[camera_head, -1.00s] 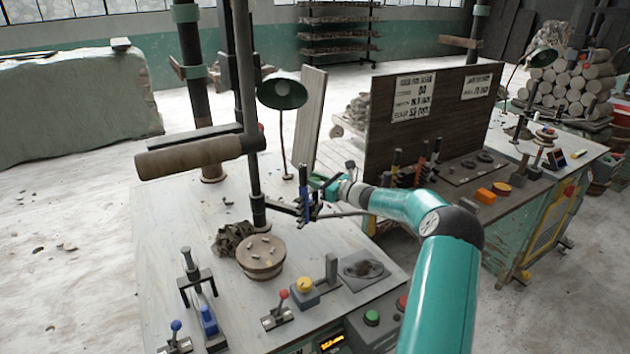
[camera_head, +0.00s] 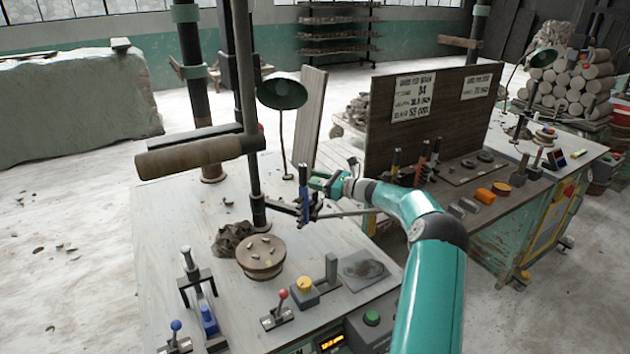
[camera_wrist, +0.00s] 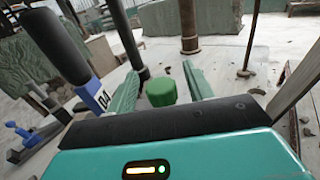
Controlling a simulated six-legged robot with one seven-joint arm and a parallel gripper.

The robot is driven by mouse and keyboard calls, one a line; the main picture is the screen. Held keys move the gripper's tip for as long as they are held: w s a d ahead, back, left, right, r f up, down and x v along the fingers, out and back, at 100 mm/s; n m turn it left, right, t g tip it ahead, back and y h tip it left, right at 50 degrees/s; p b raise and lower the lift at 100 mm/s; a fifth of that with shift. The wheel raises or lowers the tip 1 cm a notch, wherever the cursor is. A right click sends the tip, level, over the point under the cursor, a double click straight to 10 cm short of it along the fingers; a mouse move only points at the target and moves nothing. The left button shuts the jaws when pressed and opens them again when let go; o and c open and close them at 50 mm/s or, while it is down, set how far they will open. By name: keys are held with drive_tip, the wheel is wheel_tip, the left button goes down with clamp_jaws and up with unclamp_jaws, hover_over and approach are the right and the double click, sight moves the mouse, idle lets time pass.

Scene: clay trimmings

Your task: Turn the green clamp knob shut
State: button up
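The green clamp knob (camera_wrist: 160,92) shows in the wrist view as a short, bright green cap. It lies between the two green fingers of my gripper (camera_wrist: 160,88), with a visible gap on each side. The gripper is open, and I cannot tell how deep the knob sits between the fingertips. In the head view my gripper (camera_head: 318,182) is beside the dark upright post (camera_head: 254,130) and its side arm. The knob cannot be told apart from the green fingers there.
A blue-bodied tool (camera_head: 304,207) stands close by my gripper; its numbered blue part (camera_wrist: 92,93) is left of the fingers in the wrist view. A round wooden block (camera_head: 261,257) and a red-tipped lever (camera_head: 280,308) are on the bench. A dark board (camera_head: 430,115) rises behind my arm.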

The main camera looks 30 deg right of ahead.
drive_tip(key=v, duration=0.7)
drive_tip(key=shift+s, duration=0.2)
drive_tip(key=shift+d+f, duration=0.1)
drive_tip(key=shift+d, duration=0.05)
